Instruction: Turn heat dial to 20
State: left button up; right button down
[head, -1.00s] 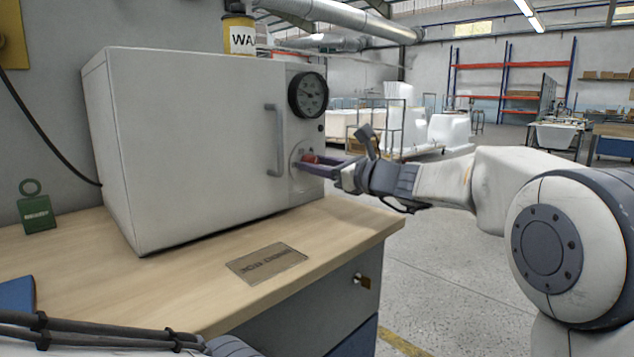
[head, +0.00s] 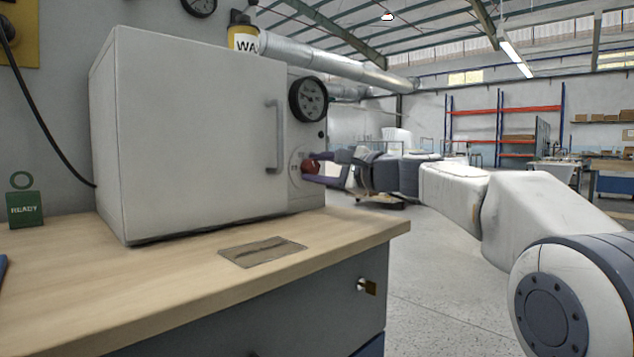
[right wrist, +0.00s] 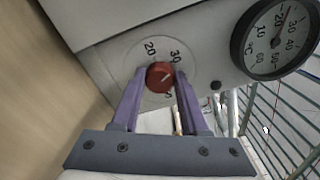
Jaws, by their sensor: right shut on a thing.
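The red heat dial (head: 311,167) sits on a round pale plate on the front of a white oven-like box (head: 195,135). In the right wrist view the dial (right wrist: 160,75) has a white mark that points up and right, roughly toward the printed 30. The 20 is at the plate's upper left; another number is partly hidden. My right gripper (head: 309,168) is shut on the dial. In the right wrist view its purple fingers (right wrist: 159,78) stand on either side of the dial. My left gripper is not in view.
A round black gauge (head: 308,99) is above the dial, and a grey door handle (head: 273,136) is to its left. The box stands on a wooden bench (head: 150,285) with a flat plaque (head: 262,251) and a green READY tag (head: 24,208). Open floor lies to the right.

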jog(key=n+b, duration=0.1)
jog(key=n, duration=0.1)
jog(key=n+b, duration=0.1)
jog(key=n, duration=0.1)
jog(key=n+b, duration=0.2)
jog(key=shift+f+n, duration=0.3)
jog(key=n+b, duration=0.2)
jog(key=n, duration=0.1)
jog(key=shift+r+n+b, duration=0.1)
jog(key=shift+n+b, duration=0.4)
jog(key=shift+n, duration=1)
jog(key=shift+c, duration=2.1)
grip_release()
jog(key=b+v, duration=0.1)
jog(key=v, duration=0.9)
jog(key=shift+s+d+r, duration=0.1)
jog(key=shift+s, duration=0.05)
